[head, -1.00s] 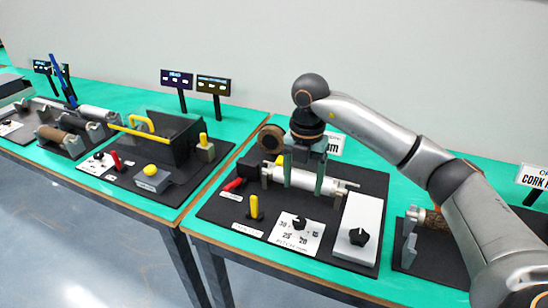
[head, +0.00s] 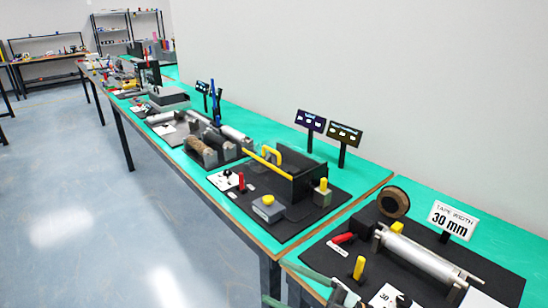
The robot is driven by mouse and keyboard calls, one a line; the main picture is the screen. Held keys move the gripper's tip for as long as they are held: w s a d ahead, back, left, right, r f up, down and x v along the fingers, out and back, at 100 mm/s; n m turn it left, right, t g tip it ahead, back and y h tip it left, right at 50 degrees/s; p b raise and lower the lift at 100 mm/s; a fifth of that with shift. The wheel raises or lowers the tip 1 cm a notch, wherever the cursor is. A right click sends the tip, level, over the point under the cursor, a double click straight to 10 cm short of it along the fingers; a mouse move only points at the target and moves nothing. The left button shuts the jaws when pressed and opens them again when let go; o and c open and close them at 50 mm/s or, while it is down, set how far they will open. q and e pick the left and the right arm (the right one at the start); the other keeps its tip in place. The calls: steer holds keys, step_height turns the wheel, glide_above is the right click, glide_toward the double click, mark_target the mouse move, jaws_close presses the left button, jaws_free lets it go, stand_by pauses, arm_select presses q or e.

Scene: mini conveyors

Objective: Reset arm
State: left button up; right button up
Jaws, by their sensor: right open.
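My right gripper (head: 273,281) shows only in part at the bottom edge of the head view. Its two grey-green fingers are apart with nothing visible between them. They are at the front left edge of the black tape-station board (head: 317,258), and I cannot tell how high above it. The rest of my right arm is mostly out of frame. My left gripper is not in view.
The board bears a silver roller (head: 420,257), a brown tape roll (head: 393,203), a red lever (head: 343,238) and a yellow lever (head: 359,267). A "30 mm" sign (head: 452,220) stands behind. Green tables with several stations run far left. The floor (head: 110,220) is clear.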

steer(key=s+d+f+m+t+h, duration=0.1)
steer(key=d+f+m+t+h, duration=0.35)
steer(key=f+m+h, duration=0.3)
steer(key=s+d+f+m+t+h, duration=0.1)
steer(key=d+f+m+t+h, duration=0.2)
steer(key=d+f+m+h, duration=0.45)
steer(key=s+d+f+m+g+h, duration=0.2)
steer(key=s+f+m+g, duration=0.2)
steer(key=s+f, duration=0.9)
steer(key=shift+d+m+g+p, duration=0.35)
steer(key=shift+m+g+p, duration=0.1)
steer(key=shift+g, duration=0.8)
